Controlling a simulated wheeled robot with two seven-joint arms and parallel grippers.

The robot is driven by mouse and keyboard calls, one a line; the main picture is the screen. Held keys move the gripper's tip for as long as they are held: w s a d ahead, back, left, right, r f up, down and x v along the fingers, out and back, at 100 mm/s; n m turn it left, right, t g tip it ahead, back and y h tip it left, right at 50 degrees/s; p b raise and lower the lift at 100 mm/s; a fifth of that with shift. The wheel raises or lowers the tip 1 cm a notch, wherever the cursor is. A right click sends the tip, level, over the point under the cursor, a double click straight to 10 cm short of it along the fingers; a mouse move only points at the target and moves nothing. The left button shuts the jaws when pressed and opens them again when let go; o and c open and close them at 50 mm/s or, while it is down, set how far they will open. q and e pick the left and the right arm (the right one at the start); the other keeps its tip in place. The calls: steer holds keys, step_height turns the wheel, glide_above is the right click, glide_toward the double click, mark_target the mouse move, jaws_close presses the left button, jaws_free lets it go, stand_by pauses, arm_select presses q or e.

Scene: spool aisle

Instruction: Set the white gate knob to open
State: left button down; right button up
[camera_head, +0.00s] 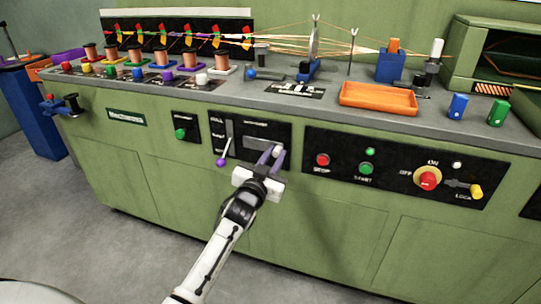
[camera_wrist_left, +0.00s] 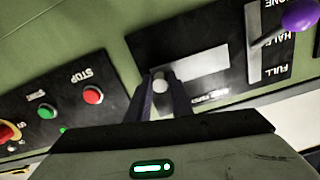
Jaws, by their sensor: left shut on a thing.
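The white gate knob (camera_head: 278,150) is on a black panel (camera_head: 216,123) on the green cabinet front, at the right end of a grey window or slot (camera_head: 257,144) in the head view. My left gripper (camera_head: 271,154) reaches up to it from below and is shut on it. In the left wrist view the white knob (camera_wrist_left: 160,82) shows between the two dark fingers of my left gripper (camera_wrist_left: 160,92), by the end of the pale slot (camera_wrist_left: 202,66). The label under the slot is partly hidden and unreadable. My right gripper is out of view.
A purple-tipped lever (camera_head: 221,162) is close on the left, with a green button (camera_head: 180,133) beyond. The right-hand panel carries a red stop button (camera_head: 322,160), a green start button (camera_head: 366,168) and a red-yellow switch (camera_head: 428,179). Spools and an orange tray (camera_head: 378,101) sit on the bench above.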

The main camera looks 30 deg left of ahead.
arm_select(q)
steer(key=c, duration=1.6)
jaws_free()
steer(key=shift+o, duration=0.2)
steer(key=shift+s, duration=0.15)
steer(key=shift+s, duration=0.3)
steer(key=p+v, duration=0.2)
steer(key=v, duration=0.7)
steer(key=shift+s, duration=0.25)
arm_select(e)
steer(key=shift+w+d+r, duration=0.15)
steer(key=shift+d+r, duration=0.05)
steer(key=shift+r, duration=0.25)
arm_select(q)
steer(key=shift+d, duration=0.1)
